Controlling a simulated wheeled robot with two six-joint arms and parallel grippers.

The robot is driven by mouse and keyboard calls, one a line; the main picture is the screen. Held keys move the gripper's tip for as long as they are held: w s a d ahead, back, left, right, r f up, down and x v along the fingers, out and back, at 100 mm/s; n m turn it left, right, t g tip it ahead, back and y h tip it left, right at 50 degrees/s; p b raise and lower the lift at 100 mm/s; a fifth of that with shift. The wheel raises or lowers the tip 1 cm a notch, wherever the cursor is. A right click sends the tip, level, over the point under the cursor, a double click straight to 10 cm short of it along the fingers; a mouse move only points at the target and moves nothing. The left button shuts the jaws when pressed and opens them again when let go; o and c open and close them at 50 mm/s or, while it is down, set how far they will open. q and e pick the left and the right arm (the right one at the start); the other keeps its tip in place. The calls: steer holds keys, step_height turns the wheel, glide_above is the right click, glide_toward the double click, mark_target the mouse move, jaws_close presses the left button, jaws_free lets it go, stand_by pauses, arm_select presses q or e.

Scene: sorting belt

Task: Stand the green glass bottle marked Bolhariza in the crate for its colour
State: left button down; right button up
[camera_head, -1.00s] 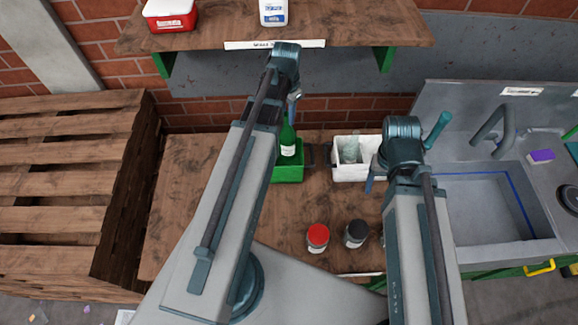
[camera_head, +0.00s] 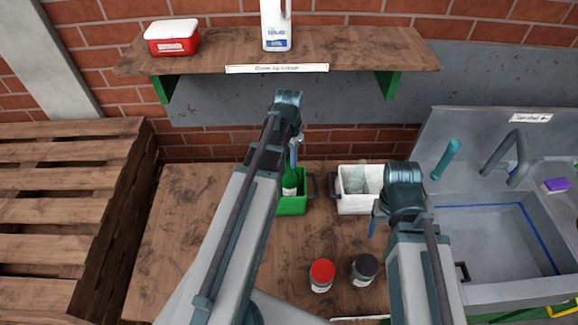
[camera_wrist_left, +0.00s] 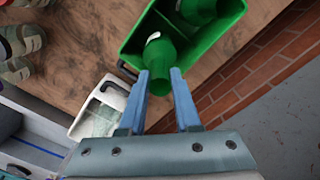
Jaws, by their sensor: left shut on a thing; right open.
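My left gripper (camera_head: 294,158) is shut on the neck of a green glass bottle (camera_wrist_left: 160,62), seen between the blue fingers (camera_wrist_left: 160,74) in the left wrist view. This bottle has a white label, too small to read. It is over or inside the green crate (camera_head: 291,208), and I cannot tell whether its base touches the crate floor. Another green bottle (camera_wrist_left: 198,8) lies within the crate outline (camera_wrist_left: 222,22) in the left wrist view. In the head view a green bottle with a pale label (camera_head: 290,184) shows at the crate. My right gripper (camera_head: 375,224) is open beside the white crate.
A white crate (camera_head: 358,206) holding clear glass stands right of the green one. A red-lidded jar (camera_head: 322,275) and a dark-lidded jar (camera_head: 363,269) stand on the bench nearer me. A shelf (camera_head: 345,50) overhangs behind. A sink (camera_head: 490,240) is at right, pallets (camera_head: 60,200) at left.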

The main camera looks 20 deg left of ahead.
mark_target(289, 179)
arm_select(q)
step_height(289, 179, down, 2)
steer(key=shift+f+b, duration=0.2)
steer(key=shift+b, duration=0.55)
steer(key=shift+r, duration=0.15)
arm_select(e)
step_height(289, 179, down, 2)
steer(key=shift+f, duration=0.1)
steer(key=shift+f, duration=0.1)
arm_select(q)
steer(key=c, duration=0.6)
jaws_free()
